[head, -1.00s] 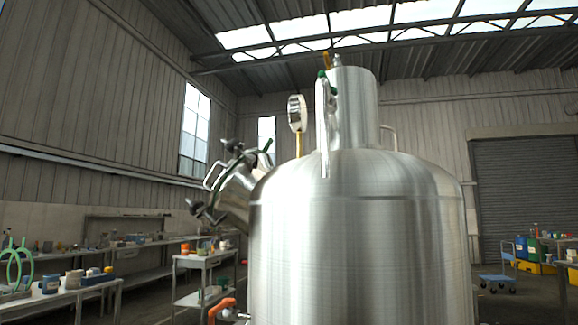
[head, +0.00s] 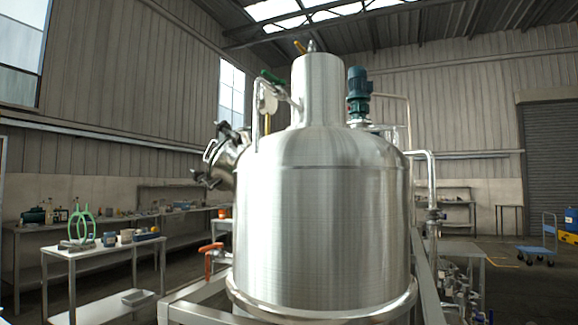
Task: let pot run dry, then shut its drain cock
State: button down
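The pot is a large brushed-steel tank (head: 320,220) standing upright in the middle of the head view. A steel neck (head: 317,90) rises from its domed top, with a green-handled valve (head: 272,77) beside it. An orange-handled fitting (head: 212,258) sticks out at the tank's lower left; I cannot tell whether it is the drain cock. The tank's underside and any outlet there are out of view, as is the liquid inside. My gripper is not in view.
A steel frame (head: 190,298) surrounds the tank's base. A teal motor (head: 358,92) and a side pipe (head: 431,180) stand at its right. A white table (head: 95,249) with green rings (head: 82,228) is at left. A blue cart (head: 536,249) is at right, with open floor near it.

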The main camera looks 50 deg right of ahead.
aim_at(276, 81)
jog(key=k+z, duration=0.1)
jog(key=z, duration=0.65)
jog(key=k+l+z, duration=0.1)
jog(key=z, duration=0.3)
jog(key=k+z, duration=0.1)
jog(key=z, duration=0.3)
jog(key=i+j+z, duration=0.2)
jog(key=j, duration=0.3)
jog(key=i+j+z, duration=0.2)
jog(key=j, duration=0.25)
jog(key=j+z, duration=0.2)
jog(key=j, duration=0.3)
jog(key=i+j, duration=0.1)
jog(key=i, duration=0.2)
